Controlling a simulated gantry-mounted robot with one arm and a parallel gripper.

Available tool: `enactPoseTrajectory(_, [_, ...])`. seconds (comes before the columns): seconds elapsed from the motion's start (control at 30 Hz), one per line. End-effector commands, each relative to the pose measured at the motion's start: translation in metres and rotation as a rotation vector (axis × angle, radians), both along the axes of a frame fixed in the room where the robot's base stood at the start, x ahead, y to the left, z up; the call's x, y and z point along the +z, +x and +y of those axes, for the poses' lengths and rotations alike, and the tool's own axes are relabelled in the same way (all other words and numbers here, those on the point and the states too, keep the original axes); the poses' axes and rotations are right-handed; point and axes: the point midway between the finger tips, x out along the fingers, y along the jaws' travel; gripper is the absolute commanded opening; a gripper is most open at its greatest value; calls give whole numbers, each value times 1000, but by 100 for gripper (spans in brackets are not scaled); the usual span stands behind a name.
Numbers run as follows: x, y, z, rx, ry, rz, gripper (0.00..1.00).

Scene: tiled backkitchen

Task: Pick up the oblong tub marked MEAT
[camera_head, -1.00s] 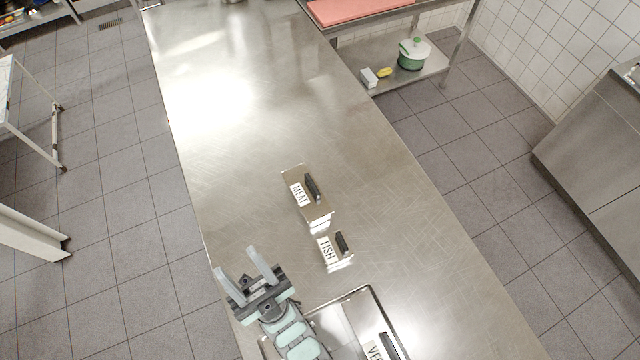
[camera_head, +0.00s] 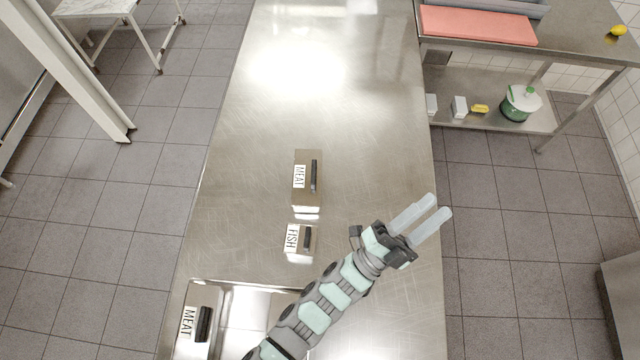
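An oblong metal tub marked MEAT (camera_head: 307,196), with a white label and a dark handle on top, stands near the middle of the steel counter. A smaller, squarer tub marked FISH (camera_head: 300,252) stands just in front of it. Another tub marked MEAT (camera_head: 200,296) shows at the lower left and is cut off by the picture's bottom edge, so its full shape is hidden. My gripper (camera_head: 437,206) is over the counter's right edge, to the right of both middle tubs and apart from them. Its two pale fingers are parallel with a gap between them, empty, pointing up and right.
The steel counter (camera_head: 270,130) is clear beyond the middle tubs. My arm crosses its near part. A side table at the upper right holds a red board (camera_head: 478,26); its lower shelf bears a green-and-white pot (camera_head: 519,104) and small items.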

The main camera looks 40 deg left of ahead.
Motion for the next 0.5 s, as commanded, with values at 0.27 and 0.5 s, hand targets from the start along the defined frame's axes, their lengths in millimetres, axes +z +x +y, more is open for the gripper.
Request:
enactPoseTrajectory(0.27, [-137,54,80,438,817,414,40])
enactPoseTrajectory(0.5, [-224,28,187,683,1565,756,40])
